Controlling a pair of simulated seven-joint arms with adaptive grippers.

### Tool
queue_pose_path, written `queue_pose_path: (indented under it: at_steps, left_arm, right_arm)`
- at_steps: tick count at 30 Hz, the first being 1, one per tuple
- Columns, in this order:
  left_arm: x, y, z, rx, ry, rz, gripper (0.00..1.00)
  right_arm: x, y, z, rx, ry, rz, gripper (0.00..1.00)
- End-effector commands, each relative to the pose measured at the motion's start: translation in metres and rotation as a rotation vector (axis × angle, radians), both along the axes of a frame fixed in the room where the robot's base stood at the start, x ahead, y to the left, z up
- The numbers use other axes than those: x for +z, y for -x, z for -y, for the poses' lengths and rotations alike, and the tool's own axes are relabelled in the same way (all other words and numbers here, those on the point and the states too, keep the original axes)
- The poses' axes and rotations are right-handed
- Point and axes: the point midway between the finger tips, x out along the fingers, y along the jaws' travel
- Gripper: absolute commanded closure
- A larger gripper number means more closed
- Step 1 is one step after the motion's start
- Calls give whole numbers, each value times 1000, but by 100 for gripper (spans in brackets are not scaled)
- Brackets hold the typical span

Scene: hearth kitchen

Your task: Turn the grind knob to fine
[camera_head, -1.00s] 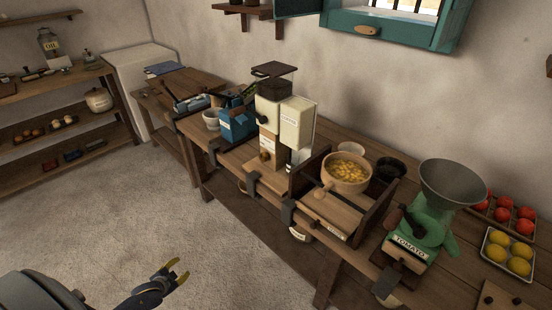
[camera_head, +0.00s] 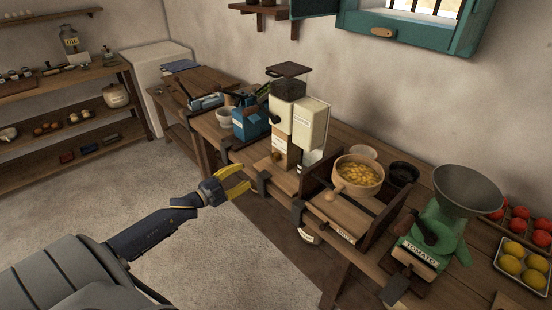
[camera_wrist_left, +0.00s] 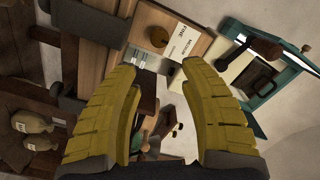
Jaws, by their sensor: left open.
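The cream coffee grinder (camera_head: 308,125) stands on the wooden bench, with a dark hopper on top. The small round wooden grind knob (camera_head: 277,155) is low on its front. In the left wrist view the knob (camera_wrist_left: 159,42) shows beside a white label (camera_wrist_left: 182,42) with small print, apparently including FINE. My left gripper (camera_head: 243,178), with yellow fingers, is open and empty. It is in front of the bench, to the left of and below the knob in the head view, apart from it. In the left wrist view the fingers (camera_wrist_left: 160,75) spread below the knob. My right gripper is out of view.
A blue device (camera_head: 250,122) and a pale cup (camera_head: 224,117) stand left of the grinder. A bowl of yellow pieces (camera_head: 372,174) and a green tomato mill (camera_head: 440,235) stand right. Dark brackets (camera_head: 264,181) line the bench's front edge. The floor in front is clear.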

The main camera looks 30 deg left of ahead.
Motion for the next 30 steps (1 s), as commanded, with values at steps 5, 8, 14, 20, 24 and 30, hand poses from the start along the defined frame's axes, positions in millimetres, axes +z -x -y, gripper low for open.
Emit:
queue_pose_path:
  at_steps: [5,8,14,20,24,30]
  left_arm:
    - [1,-23,6,1,1,1,56]
    - [1,-36,10,1,1,1,56]
    - [0,-62,17,3,1,0,56]
    - [1,-89,25,3,1,0,56]
    - [0,-107,30,3,2,0,56]
    - [1,-130,37,3,0,1,56]
  right_arm:
    - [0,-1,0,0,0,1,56]
    - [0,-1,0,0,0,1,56]
    - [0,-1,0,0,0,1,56]
    - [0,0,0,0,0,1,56]
    - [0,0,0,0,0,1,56]
    - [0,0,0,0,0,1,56]
